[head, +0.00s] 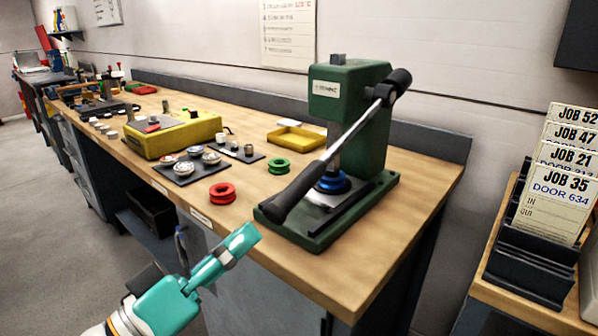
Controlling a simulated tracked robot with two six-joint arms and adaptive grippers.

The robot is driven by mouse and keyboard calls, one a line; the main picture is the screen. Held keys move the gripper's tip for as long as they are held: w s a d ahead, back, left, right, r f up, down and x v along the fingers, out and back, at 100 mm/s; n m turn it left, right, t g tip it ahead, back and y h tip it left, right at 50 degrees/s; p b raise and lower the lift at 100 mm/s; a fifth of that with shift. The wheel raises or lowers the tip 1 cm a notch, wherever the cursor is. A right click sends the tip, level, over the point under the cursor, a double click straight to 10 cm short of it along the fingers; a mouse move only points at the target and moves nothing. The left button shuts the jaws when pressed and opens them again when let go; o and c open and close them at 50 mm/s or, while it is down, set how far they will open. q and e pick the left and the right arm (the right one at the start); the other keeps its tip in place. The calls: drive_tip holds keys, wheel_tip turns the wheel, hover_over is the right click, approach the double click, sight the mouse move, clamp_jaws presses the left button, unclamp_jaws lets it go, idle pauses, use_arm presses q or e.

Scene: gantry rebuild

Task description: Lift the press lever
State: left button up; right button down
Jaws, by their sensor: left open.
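The green arbor press (340,89) stands at the front right of the wooden bench. Its lever (351,131) is a steel rod running from a black hub at the upper right. It slopes down to the lower left and ends in a thick black grip (291,193) low over the press base. A blue ring (333,184) sits under the ram, partly behind the lever. My teal left gripper (238,245) is in front of the bench, below and left of the black grip, apart from it. It is open and seen nearly edge-on. My right gripper is out of view.
A red ring (222,193) and a green ring (279,166) lie left of the press. A yellow box (174,133), a dark mat with parts (182,179) and a yellow tray (297,138) lie behind. A job-card rack (533,261) stands at the right.

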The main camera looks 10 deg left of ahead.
sight(299, 188)
use_arm(q)
drive_tip(key=x, duration=1.1)
drive_tip(key=shift+w+d, duration=0.2)
drive_tip(key=shift+w, duration=0.1)
clamp_jaws()
drive_tip(key=shift+p, duration=0.3)
